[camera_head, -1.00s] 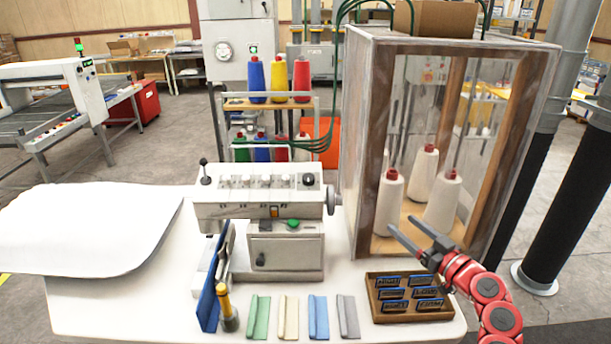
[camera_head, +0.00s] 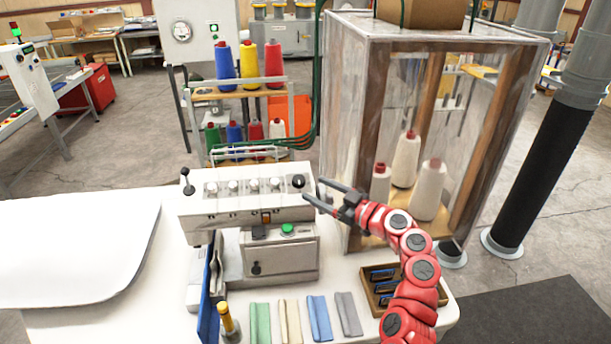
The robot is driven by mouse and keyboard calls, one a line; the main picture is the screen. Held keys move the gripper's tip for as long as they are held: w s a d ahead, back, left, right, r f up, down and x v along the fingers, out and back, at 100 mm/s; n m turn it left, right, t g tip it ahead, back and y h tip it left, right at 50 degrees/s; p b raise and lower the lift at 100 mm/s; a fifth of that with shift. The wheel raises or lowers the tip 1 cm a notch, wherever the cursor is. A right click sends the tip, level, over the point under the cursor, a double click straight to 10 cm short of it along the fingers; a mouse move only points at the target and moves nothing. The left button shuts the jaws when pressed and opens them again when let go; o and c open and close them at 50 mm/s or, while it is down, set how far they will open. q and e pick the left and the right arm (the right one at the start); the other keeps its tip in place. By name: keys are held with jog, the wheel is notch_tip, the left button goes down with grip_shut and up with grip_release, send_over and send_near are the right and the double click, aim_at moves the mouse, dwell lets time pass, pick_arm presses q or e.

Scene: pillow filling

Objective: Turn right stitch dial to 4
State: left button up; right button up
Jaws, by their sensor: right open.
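The white sewing machine (camera_head: 245,206) stands on the table, with a row of dials along its top. The far-right dial is a black knob (camera_head: 298,181); a pale dial (camera_head: 275,185) sits just left of it. Their numbers are too small to read. My right gripper (camera_head: 313,191) is open and empty at the right end of the machine head. Its fingers point left toward the black knob, apparently just short of it. The gripper overlaps the area of the machine's handwheel. My left gripper is not in view.
A framed cabinet (camera_head: 350,130) with white thread cones stands close behind my right arm. A small tray (camera_head: 373,301) is partly hidden by that arm. A white sheet (camera_head: 75,245) covers the left.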

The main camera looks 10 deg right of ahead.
aim_at(304, 183)
jog(key=shift+p+x, duration=0.7)
jog(key=shift+x, duration=1.65)
grip_shut()
